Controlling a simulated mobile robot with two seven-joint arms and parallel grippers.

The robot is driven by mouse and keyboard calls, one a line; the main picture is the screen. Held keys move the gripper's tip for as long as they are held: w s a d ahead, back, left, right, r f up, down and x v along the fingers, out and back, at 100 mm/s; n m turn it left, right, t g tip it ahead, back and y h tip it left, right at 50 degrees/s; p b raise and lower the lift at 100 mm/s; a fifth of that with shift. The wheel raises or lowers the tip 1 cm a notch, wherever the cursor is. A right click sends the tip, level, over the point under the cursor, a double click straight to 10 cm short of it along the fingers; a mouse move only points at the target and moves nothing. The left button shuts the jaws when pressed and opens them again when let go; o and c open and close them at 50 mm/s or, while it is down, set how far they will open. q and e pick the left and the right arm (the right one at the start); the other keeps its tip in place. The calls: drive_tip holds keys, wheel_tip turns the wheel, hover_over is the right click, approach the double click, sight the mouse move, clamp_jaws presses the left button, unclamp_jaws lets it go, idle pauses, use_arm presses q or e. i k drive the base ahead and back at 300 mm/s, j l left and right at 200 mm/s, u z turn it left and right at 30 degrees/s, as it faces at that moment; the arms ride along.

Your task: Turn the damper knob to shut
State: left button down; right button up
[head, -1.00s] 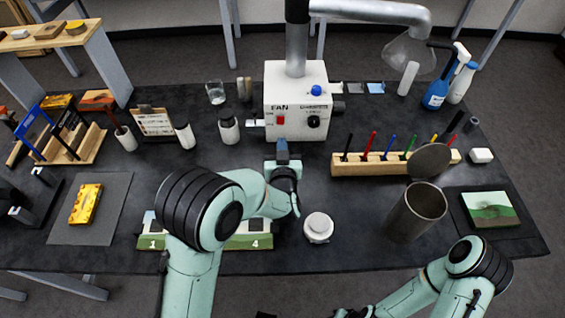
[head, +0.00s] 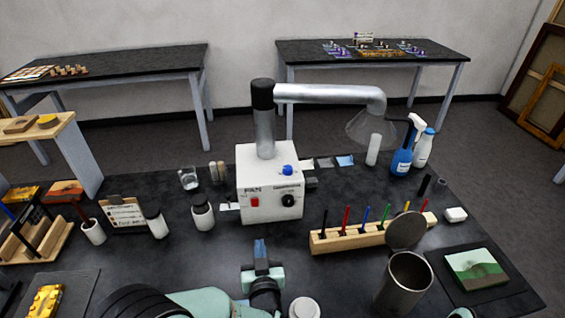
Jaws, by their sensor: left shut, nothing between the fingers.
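The damper knob (head: 288,200) is a round black knob at the right of the front face of the white fan box (head: 254,212). A small label above it is too blurred to read, and I cannot tell its setting. A red switch (head: 255,202) sits to its left under the word FAN, and a blue knob (head: 287,170) is above. My left gripper (head: 261,246) is shut and empty over the table, in front of the box and below the knob in the picture, apart from it. My right gripper is out of view; only a bit of that arm shows at the bottom right.
A metal duct (head: 330,94) rises from the box and bends right to a clear hood. A wooden pen rack (head: 372,234) and an open metal can (head: 402,285) stand to the right. Bare table lies before the box.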

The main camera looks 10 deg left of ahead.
sight(288, 200)
drive_tip(key=k+l, duration=0.2)
drive_tip(key=k, duration=0.3)
drive_tip(key=k+l, duration=0.2)
drive_tip(key=k, duration=0.25)
